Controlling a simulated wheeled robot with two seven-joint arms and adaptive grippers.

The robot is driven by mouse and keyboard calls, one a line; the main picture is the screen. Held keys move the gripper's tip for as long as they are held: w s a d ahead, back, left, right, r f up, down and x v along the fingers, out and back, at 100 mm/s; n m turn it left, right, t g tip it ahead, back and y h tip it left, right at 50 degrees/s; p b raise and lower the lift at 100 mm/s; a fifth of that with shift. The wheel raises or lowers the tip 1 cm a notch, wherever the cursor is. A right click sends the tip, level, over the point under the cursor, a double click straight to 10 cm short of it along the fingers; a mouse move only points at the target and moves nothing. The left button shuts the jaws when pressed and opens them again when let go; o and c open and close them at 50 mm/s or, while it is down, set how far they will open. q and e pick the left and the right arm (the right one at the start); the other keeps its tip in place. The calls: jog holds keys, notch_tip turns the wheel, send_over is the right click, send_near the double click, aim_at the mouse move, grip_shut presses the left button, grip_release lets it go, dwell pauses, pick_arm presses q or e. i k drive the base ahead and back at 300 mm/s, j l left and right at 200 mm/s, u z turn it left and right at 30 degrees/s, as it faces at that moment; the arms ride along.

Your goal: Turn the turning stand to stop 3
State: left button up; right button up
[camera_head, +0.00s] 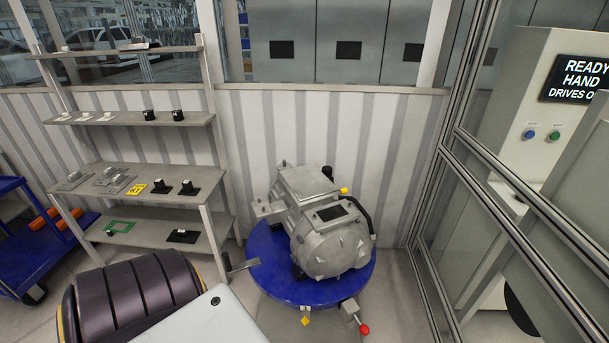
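The turning stand (262,276) is a round blue table in the middle of the view, against the striped wall. A grey metal drive unit (325,225) sits on it, with a black cable and a yellow part at its upper right. A lever with a red knob (364,329) sticks out at the stand's front right. A small yellow tag (305,320) is at its front edge, too small to read. A grey handle (240,266) juts out at the stand's left. Stop numbers cannot be made out. Neither of my grippers shows in the head view.
A grey shelf rack (150,165) with small parts stands at the left, and a blue cart (30,250) is beyond it. A glazed metal-framed partition (500,190) closes the right side. A sign (577,78) and buttons are behind it.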

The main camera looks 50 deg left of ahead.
aim_at(306, 250)
jog(key=u, duration=1.45)
